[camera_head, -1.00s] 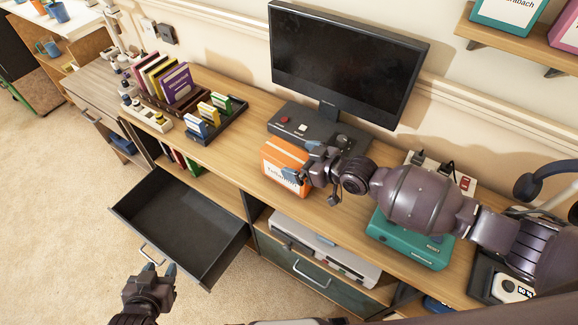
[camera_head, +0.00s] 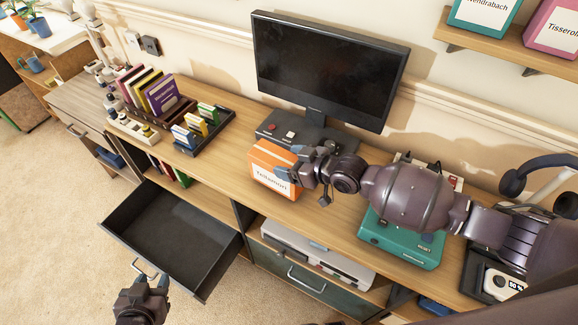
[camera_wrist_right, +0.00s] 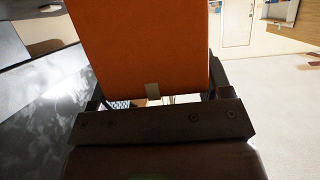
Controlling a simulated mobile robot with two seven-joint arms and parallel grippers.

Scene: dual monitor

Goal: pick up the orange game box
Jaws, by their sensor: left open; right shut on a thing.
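The orange game box (camera_head: 268,165) has a white label on its front and is at the desk's front edge, before the monitor stand. My right gripper (camera_head: 300,168) reaches in from the right and is shut on the box's right end. In the right wrist view the box (camera_wrist_right: 142,45) fills the upper middle, between the fingers. Whether its underside touches the desk is hard to tell. My left gripper (camera_head: 145,279) is open and empty, low in the view at the handle of the pulled-out drawer.
The dark drawer (camera_head: 170,228) is open and empty. A monitor (camera_head: 328,68) stands behind the box. A teal console (camera_head: 400,243) lies under my right arm. A rack of coloured cases (camera_head: 160,95) and a cartridge tray (camera_head: 205,130) stand to the left.

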